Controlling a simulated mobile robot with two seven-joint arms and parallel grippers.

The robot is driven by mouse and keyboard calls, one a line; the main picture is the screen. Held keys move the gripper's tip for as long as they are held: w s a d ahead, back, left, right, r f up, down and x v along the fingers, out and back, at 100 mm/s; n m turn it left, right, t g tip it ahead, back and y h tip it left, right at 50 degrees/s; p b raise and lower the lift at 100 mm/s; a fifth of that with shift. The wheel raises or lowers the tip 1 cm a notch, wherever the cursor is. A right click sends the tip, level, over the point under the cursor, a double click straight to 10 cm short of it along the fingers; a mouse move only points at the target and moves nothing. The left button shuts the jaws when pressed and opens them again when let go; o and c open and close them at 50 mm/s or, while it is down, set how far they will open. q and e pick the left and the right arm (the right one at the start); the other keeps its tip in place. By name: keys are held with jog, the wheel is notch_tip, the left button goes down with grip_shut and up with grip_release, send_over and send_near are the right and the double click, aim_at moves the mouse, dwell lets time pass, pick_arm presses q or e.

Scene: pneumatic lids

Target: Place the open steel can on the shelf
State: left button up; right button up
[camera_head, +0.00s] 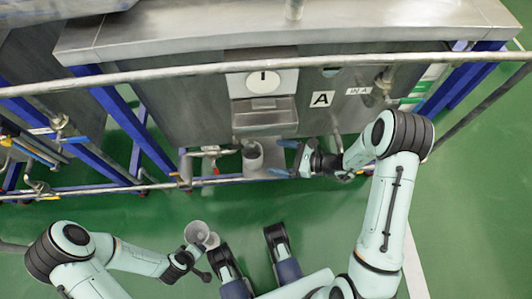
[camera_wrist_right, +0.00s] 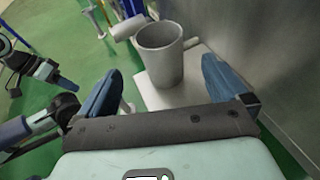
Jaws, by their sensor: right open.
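My right gripper (camera_head: 283,158) is open and empty just right of the can. Its blue fingers (camera_wrist_right: 163,88) spread to either side of the can's line, with the can a little beyond the tips.
A long pipe rail (camera_head: 190,72) crosses in front of the steel machine (camera_head: 190,110), which bears an A label (camera_head: 321,99). A lower rail (camera_head: 110,188) and blue frame posts (camera_head: 130,125) stand at the left. Green floor (camera_head: 330,215) lies open in front.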

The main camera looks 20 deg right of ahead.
jog(key=s+f+n+g+h, duration=0.95)
jog(key=s+f+n, duration=0.55)
jog(key=s+f, duration=0.4)
pick_arm(q)
jog(key=shift+w+d+r, duration=0.1)
jog(key=shift+w+r, duration=0.25)
jog(key=shift+w, duration=0.05)
pick_arm(e)
jog(key=w+n+t, duration=0.1)
jog(key=n, duration=0.1)
jog(key=w+a+n+t, duration=0.1)
jog(key=w+n+t, duration=0.1)
jog(key=w+n, duration=0.1)
jog(key=shift+a+r+n, duration=0.15)
jog(key=shift+a+n, duration=0.15)
jog(key=shift+a, duration=0.05)
